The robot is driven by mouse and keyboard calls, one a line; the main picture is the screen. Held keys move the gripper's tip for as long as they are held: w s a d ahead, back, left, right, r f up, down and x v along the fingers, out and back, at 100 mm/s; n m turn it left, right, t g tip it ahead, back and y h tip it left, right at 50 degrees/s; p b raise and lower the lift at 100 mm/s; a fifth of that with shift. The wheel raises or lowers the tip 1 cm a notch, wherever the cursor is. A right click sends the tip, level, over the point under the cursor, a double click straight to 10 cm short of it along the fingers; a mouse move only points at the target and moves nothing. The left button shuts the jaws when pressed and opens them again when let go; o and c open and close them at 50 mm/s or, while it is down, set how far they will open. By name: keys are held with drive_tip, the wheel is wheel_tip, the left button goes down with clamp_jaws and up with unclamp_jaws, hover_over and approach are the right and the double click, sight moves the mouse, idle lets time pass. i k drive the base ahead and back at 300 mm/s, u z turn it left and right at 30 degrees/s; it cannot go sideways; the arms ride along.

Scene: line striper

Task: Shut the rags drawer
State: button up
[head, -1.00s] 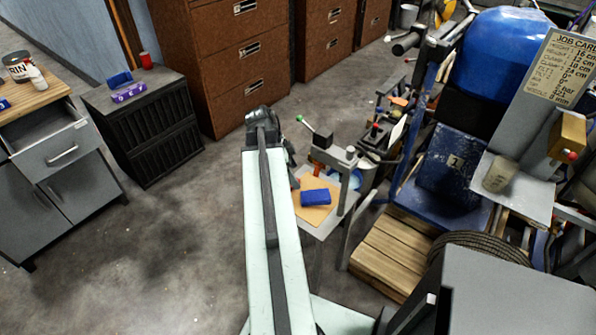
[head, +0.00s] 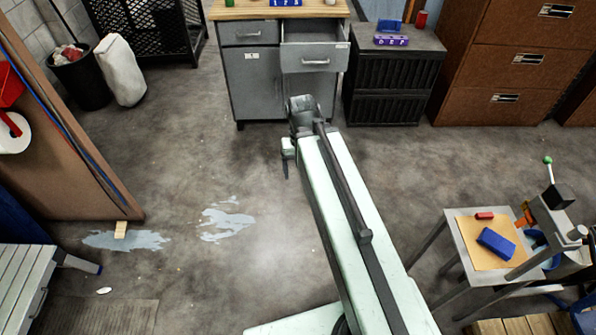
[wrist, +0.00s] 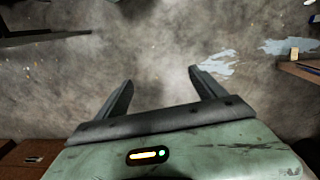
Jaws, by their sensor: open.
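A grey cabinet (head: 254,87) with a wooden top stands at the top middle of the head view. Its right drawer (head: 314,60) is pulled out toward me, with a gap showing behind its front. Its left drawer (head: 248,32) is shut. Small labels on both fronts are too small to read, so I cannot tell by name which is the rags drawer. My gripper (wrist: 161,78) is open and empty above bare floor in the wrist view. In the head view its end hangs in front of the cabinet, apart from the drawer, and is partly hidden by my arm.
A black cabinet (head: 391,94) stands right of the grey one, with brown file drawers (head: 500,70) beyond. A small table (head: 465,240) is at the right and a brown panel (head: 60,130) at the left. The floor between is mostly clear, with pale patches.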

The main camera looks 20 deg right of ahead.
sight(309, 45)
drive_tip(key=k, duration=1.3)
drive_tip(key=z, duration=0.2)
drive_tip(key=i, duration=1.95)
drive_tip(key=u, duration=1.05)
drive_tip(key=k, duration=0.7)
drive_tip(key=u, duration=0.1)
drive_tip(key=i, duration=0.85)
drive_tip(key=z, duration=0.05)
